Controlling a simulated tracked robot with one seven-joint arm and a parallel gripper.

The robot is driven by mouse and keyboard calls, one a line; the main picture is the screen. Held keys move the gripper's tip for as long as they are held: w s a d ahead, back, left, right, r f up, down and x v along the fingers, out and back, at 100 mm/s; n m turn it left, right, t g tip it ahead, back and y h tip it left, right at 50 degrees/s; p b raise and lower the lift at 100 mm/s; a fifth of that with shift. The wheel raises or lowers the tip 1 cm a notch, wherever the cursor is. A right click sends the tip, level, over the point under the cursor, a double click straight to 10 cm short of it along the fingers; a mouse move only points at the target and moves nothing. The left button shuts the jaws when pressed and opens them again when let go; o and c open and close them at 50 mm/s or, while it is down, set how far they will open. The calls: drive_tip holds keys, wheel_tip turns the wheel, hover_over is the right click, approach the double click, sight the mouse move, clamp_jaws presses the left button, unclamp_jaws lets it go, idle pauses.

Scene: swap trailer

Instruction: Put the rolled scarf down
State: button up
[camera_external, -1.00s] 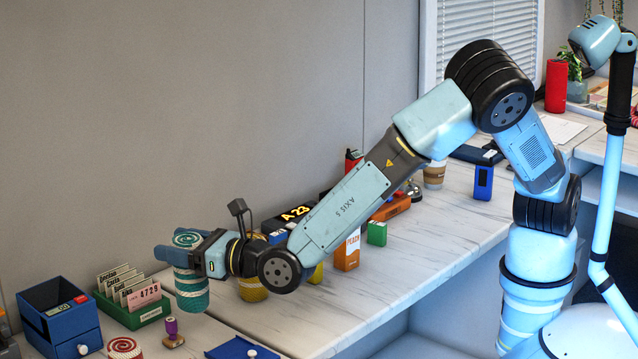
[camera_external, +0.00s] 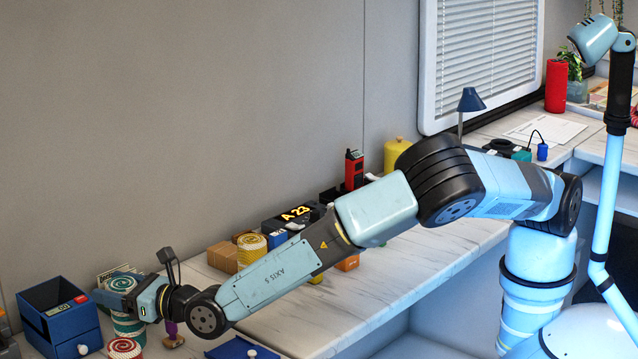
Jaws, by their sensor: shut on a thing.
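The rolled scarf (camera_external: 128,327), a green and white upright roll with a spiral top, is at the lower left of the outside view. My gripper (camera_external: 122,290) is shut on it near its top, and the fingers hide part of its side. The scarf stands upright just behind a red and white roll (camera_external: 124,348). I cannot tell whether its bottom touches the counter.
A blue box with a drawer (camera_external: 62,325) is close on the left. The card tray (camera_external: 108,275) is mostly hidden behind my gripper. A purple stamp (camera_external: 172,335) and a blue pad (camera_external: 236,349) lie to the right. A yellow roll (camera_external: 251,246) stands farther back.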

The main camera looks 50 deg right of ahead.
sight(112, 311)
drive_tip(key=shift+w+a+f, duration=0.45)
drive_tip(key=shift+a+f, duration=0.1)
drive_tip(key=shift+f, duration=1.85)
drive_tip(key=o, duration=1.4)
drive_tip(key=v, duration=1.2)
